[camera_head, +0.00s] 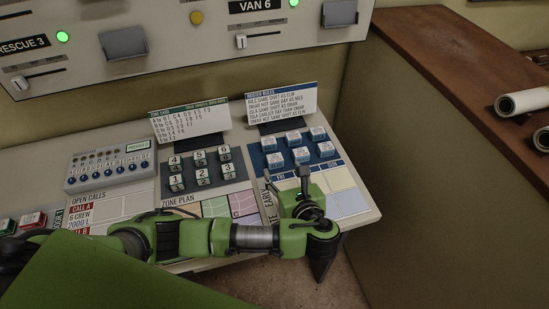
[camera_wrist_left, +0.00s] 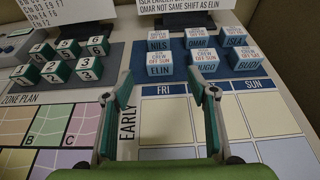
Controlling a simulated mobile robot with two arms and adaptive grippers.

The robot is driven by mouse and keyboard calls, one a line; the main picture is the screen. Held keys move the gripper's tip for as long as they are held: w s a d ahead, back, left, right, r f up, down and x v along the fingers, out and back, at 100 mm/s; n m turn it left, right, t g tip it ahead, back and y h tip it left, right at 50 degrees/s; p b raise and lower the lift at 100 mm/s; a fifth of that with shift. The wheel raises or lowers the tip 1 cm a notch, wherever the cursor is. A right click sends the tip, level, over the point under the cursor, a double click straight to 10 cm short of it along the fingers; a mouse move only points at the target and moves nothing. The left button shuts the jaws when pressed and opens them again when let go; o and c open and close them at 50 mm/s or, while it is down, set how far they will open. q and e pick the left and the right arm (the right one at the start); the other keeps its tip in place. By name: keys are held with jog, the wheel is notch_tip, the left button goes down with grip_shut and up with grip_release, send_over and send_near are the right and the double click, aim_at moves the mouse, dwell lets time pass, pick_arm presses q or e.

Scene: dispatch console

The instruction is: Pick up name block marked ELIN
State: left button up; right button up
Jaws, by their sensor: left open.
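The name block marked ELIN (camera_wrist_left: 160,66) is a white and blue block at the front left of a group of name blocks on a blue mat. In the head view the ELIN block (camera_head: 275,161) sits just beyond my left gripper (camera_head: 288,178). My left gripper (camera_wrist_left: 161,86) is open and empty, with its fingers spread and pointing toward the block, which shows between the fingertips. The fingers do not touch it. My right gripper is not in view.
Blocks marked NILS (camera_wrist_left: 159,42), HUGO (camera_wrist_left: 205,63) and BUDI (camera_wrist_left: 243,60) stand close to ELIN. A rules card (camera_head: 282,104) leans behind them. Numbered green blocks (camera_head: 201,172) stand to the left. The shift grid (camera_wrist_left: 205,125) in front is bare.

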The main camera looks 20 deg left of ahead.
aim_at(276, 160)
pick_arm(q)
jog(key=x, duration=0.3)
jog(key=shift+w+a+f, duration=0.2)
jog(key=shift+w, duration=0.05)
jog(key=shift+w+a, duration=0.1)
jog(key=shift+w, duration=0.1)
jog(key=p+x, duration=0.1)
jog(key=x, duration=0.3)
jog(key=shift+a+f, duration=0.1)
jog(key=shift+a, duration=0.05)
jog(key=shift+w+a+f, duration=0.15)
jog(key=shift+w+f, duration=0.05)
jog(key=shift+w, duration=0.05)
jog(key=c, duration=0.8)
jog(key=shift+c, duration=1.4)
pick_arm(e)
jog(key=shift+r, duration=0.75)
